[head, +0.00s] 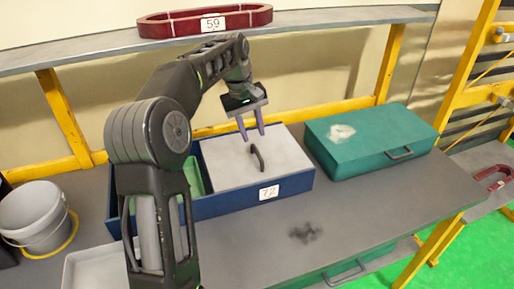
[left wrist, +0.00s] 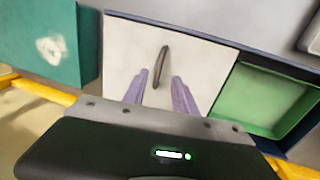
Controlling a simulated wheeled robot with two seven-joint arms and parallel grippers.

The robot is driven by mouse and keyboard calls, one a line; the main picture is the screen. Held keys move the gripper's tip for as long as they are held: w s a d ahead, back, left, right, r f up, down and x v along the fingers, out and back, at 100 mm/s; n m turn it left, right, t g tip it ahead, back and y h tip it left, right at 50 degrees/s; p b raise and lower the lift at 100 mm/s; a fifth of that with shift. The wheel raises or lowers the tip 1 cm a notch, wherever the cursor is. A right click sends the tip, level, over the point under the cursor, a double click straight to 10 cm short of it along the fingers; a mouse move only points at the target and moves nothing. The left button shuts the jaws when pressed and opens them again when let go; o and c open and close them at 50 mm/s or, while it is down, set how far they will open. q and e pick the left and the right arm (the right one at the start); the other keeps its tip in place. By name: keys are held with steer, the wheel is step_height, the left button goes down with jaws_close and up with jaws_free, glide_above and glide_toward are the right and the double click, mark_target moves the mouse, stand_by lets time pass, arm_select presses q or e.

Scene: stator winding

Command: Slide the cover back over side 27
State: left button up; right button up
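A pale grey cover (head: 225,165) with a dark handle (head: 258,158) lies over the right part of a blue box (head: 232,202). A label (head: 269,192) on the box front seems to read 72; no 27 is legible. The left part of the box is uncovered and shows a green inside (head: 192,178), partly hidden by my arm. My left gripper (head: 252,133) is open and empty, above the cover near the handle. In the left wrist view, the handle (left wrist: 161,66) shows just beyond and between the fingertips (left wrist: 159,76). My right gripper is not in view.
A closed teal case (head: 370,140) stands right of the box. A grey bucket (head: 36,217) and a pale tray (head: 92,270) are at the left. A shelf (head: 100,50) above carries a dark red ring labelled 59 (head: 180,27). The front right of the table (head: 370,215) is mostly clear.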

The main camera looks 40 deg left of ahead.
mark_target(258, 154)
arm_select(q)
steer(key=f, duration=0.5)
steer(key=w+d+f+p, duration=0.1)
steer(key=f, duration=0.1)
steer(key=shift+w+f, duration=0.1)
steer(key=shift+f, duration=0.15)
jaws_close()
steer(key=shift+a, duration=0.1)
stand_by(1.1)
